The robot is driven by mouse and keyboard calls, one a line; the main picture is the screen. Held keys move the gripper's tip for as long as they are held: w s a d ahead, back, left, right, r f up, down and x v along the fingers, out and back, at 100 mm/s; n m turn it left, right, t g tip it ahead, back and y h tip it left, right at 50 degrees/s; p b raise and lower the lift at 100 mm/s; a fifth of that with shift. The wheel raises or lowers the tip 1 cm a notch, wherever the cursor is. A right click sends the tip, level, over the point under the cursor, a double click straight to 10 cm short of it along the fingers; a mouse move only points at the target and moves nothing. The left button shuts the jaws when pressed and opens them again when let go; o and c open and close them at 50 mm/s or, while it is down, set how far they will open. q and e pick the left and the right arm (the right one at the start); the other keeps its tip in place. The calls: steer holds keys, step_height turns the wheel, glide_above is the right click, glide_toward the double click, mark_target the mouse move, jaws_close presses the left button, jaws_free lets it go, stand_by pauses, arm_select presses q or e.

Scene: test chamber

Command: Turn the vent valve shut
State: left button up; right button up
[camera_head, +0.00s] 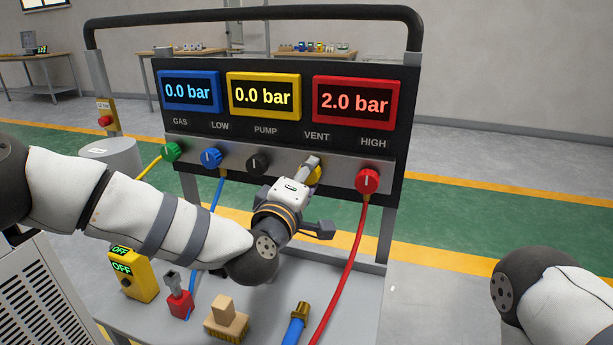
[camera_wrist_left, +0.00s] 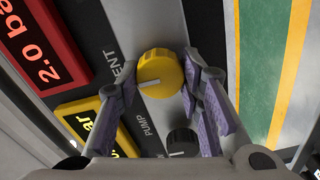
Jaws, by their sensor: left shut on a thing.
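The vent valve is a yellow round knob (camera_head: 317,175) on the panel's grey strip, below the VENT label. Most of it is hidden behind my left gripper (camera_head: 308,168) in the head view. In the left wrist view the yellow knob (camera_wrist_left: 160,68) shows a white mark pointing to the left of the picture. My left gripper (camera_wrist_left: 160,88) has one finger on each side of the knob and is shut on it. My right arm enters at the lower right of the head view, and its gripper is out of view.
The black PUMP knob (camera_head: 258,162) is left of the vent knob, and the red HIGH knob (camera_head: 367,181) with its red hose is to the right. Displays read 0.0, 0.0 and 2.0 bar. A yellow OFF box (camera_head: 134,276) and brush (camera_head: 227,322) stand on the shelf below.

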arm_select(q)
steer(key=o, duration=1.2)
steer(key=shift+c, duration=0.2)
steer(key=v, duration=1.2)
